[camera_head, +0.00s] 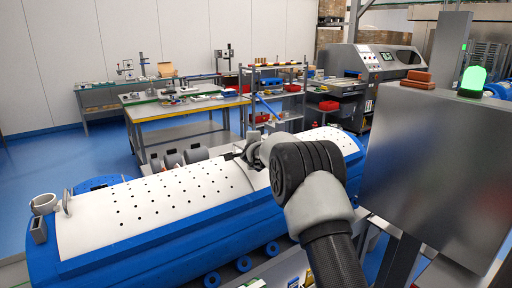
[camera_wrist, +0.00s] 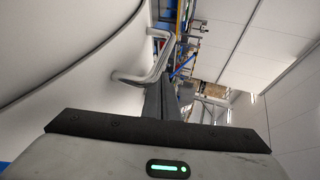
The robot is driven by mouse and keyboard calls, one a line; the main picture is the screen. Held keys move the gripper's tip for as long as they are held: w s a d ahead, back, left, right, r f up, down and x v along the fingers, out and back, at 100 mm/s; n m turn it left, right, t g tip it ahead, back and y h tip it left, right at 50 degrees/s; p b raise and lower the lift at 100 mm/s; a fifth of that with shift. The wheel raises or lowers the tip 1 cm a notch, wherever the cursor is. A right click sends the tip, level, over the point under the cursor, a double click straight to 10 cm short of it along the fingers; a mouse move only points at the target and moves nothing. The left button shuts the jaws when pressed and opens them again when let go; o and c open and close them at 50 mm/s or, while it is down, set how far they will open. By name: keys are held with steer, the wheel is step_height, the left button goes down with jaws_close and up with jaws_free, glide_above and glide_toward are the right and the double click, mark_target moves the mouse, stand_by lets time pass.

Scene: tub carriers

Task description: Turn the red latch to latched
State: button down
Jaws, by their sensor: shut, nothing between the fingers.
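I cannot make out a red latch in either view. The blue tub carrier (camera_head: 170,238) has a white perforated lid (camera_head: 150,205) and lies across the middle of the head view. My gripper (camera_wrist: 168,88) is shut and empty. In the wrist view its dark fingers lie close beside a bent grey handle (camera_wrist: 160,62) fixed to a smooth white surface; I cannot tell whether they touch. In the head view my arm reaches over the carrier and hides part of its right half. My fingertips are hard to make out there.
A grey cabinet (camera_head: 432,165) stands close on the right, with a lit green lamp (camera_head: 473,78) and reddish blocks (camera_head: 418,78) on top. Behind the carrier are a workbench (camera_head: 180,118) and a shelf rack with red bins. Blue floor is clear at left.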

steer(key=shift+w+a, duration=0.1)
steer(key=shift+a, duration=0.05)
steer(key=b+v, duration=0.5)
steer(key=v, duration=1.2)
steer(key=w+r+m+h+p, duration=0.2)
steer(key=w+r+m+h, duration=0.15)
steer(key=w+m, duration=0.45)
steer(key=f+m+g, duration=0.1)
steer(key=m, duration=0.3)
steer(key=a+f+m+g, duration=0.1)
steer(key=m, duration=0.4)
steer(key=a+f+m+g, duration=0.1)
steer(key=m, duration=0.4)
steer(key=shift+w+a+f+h+p, duration=0.15)
steer(key=shift+w+h+p, duration=0.1)
steer(key=shift+p, duration=0.15)
steer(key=p+x, duration=0.2)
steer(key=x, duration=0.7)
steer(key=shift+w+f+p, duration=0.1)
steer(key=shift+w+p, duration=0.05)
steer(key=shift+p, duration=0.25)
